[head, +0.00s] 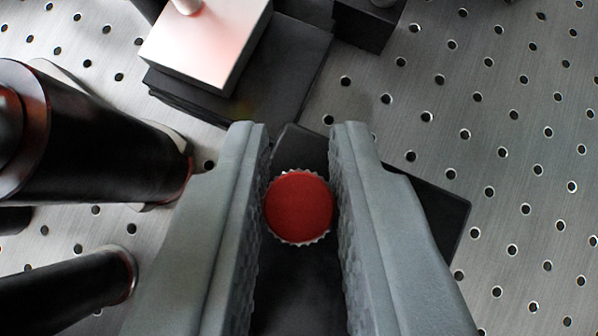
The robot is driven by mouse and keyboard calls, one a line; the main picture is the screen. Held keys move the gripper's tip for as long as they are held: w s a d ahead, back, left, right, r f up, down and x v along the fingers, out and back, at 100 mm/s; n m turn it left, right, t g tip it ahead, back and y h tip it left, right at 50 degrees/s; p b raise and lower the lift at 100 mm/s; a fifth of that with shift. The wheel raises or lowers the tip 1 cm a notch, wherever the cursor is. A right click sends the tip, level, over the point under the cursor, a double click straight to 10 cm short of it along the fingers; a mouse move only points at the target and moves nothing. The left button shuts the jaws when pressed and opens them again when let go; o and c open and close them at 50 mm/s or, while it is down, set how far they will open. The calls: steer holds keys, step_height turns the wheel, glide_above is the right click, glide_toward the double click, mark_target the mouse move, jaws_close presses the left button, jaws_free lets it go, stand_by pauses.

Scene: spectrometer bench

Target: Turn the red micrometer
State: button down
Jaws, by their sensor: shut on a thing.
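The red micrometer (298,207) shows as a round red cap with a silver knurled rim, facing the camera. It sits over a dark block (437,212) in the middle of the head view. My gripper (299,130) has one grey finger on each side of the cap. The fingers are shut on the micrometer, with their textured inner pads at its left and right edges. The lower part of the micrometer is hidden beneath its cap.
A silver block (205,45) on a dark base stands behind the fingers. Black cylinders (110,150) (65,290) stand close on the left. Another dark block (368,22) is at the top. The perforated metal bench (520,150) is clear on the right.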

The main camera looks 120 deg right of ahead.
steer(key=c, duration=1.3)
jaws_free()
steer(key=shift+c, duration=0.2)
steer(key=v, duration=1.7)
steer(key=shift+r, duration=0.15)
steer(key=shift+w, duration=0.15)
